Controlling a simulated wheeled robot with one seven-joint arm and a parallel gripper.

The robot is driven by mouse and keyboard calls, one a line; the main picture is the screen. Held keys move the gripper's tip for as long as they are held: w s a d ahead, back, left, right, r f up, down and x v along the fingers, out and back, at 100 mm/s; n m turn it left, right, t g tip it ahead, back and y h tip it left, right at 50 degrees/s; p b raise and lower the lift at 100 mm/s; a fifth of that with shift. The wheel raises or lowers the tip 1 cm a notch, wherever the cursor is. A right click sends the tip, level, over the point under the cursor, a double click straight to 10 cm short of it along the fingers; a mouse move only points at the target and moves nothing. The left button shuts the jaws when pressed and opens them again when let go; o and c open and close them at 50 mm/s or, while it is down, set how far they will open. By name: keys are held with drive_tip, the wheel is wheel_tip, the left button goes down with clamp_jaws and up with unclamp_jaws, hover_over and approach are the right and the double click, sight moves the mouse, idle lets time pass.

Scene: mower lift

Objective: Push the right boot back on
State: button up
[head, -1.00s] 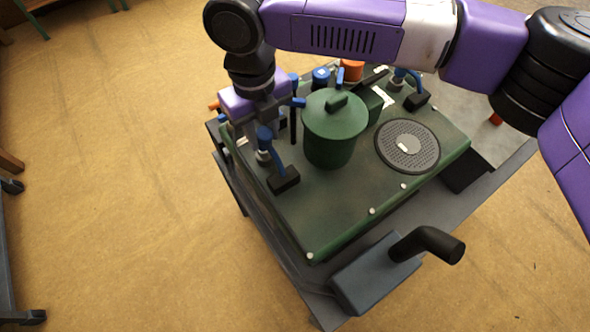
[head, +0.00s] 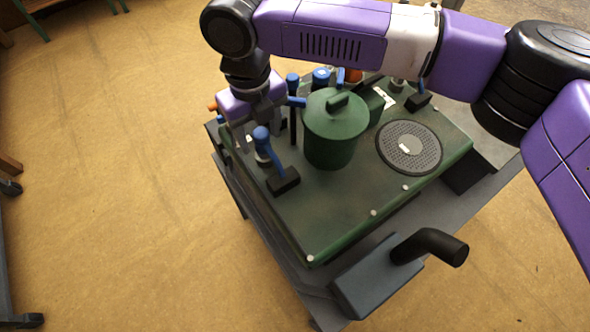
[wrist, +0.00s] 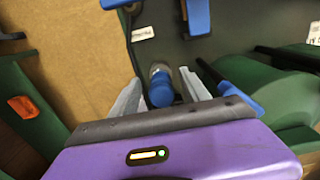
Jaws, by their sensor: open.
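A blue boot (head: 261,134) with a blue lead stands over a pale metal plug at the left part of the green deck (head: 335,215). The lead runs to a black block (head: 284,180). My gripper (wrist: 160,86) is open, with its two grey fingers on either side of that blue boot (wrist: 161,95) in the wrist view. I cannot tell whether the fingers touch it, or how fully it sits on the plug. In the head view my gripper (head: 252,130) is just behind the boot. A second plug at the deck's right is mostly hidden by my arm.
A green lidded canister (head: 334,135) stands close to the right of my gripper. A blue-topped black post (head: 292,110) stands between them. A round grille (head: 409,147) and a black-handled box (head: 378,275) lie farther right and front. Floor to the left is clear.

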drive_tip(key=shift+r, duration=0.15)
wheel_tip(320, 180, up, 7)
drive_tip(key=p, duration=0.6)
idle(0.7)
